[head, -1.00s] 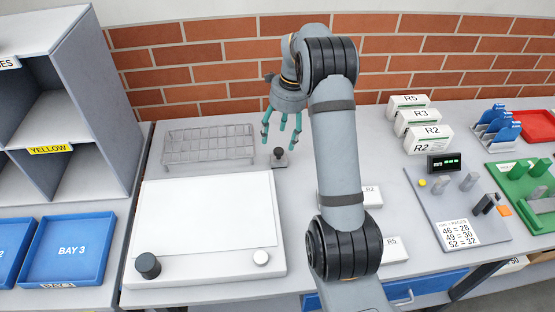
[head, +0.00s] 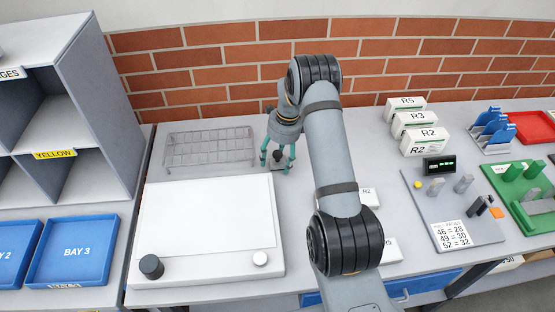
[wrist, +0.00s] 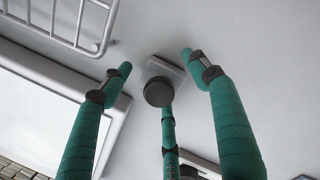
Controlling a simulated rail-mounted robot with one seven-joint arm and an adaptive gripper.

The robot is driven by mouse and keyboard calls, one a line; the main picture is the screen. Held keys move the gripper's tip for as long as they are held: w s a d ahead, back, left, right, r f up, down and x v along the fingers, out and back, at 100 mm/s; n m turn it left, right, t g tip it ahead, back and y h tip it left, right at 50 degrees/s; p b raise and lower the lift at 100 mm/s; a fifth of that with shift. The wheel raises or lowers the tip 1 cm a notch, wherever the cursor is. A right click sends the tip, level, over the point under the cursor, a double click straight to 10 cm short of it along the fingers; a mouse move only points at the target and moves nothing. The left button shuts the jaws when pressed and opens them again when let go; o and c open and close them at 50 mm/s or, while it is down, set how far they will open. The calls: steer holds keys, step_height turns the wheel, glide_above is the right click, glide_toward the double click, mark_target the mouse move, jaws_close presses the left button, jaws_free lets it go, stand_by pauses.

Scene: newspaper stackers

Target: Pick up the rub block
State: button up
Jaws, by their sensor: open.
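The rub block is a small grey plate with a round dark knob on top. It sits on the bench (head: 277,159), behind the white board, and it also shows in the wrist view (wrist: 158,92). My gripper (head: 278,168) has three teal fingers and points down over the block. In the wrist view my gripper (wrist: 157,95) is open, with one finger on each side of the knob and the third below it in the picture. No finger is seen closed on the knob; whether one touches the block I cannot tell.
A wire rack (head: 208,149) stands close to the left of the block. A white board (head: 207,270) with a dark knob (head: 151,266) lies in front. White R blocks (head: 407,104) stand to the right. A brick wall (head: 200,62) is behind.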

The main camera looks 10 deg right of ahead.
steer(key=c, duration=1.5)
steer(key=shift+r, duration=0.1)
jaws_close()
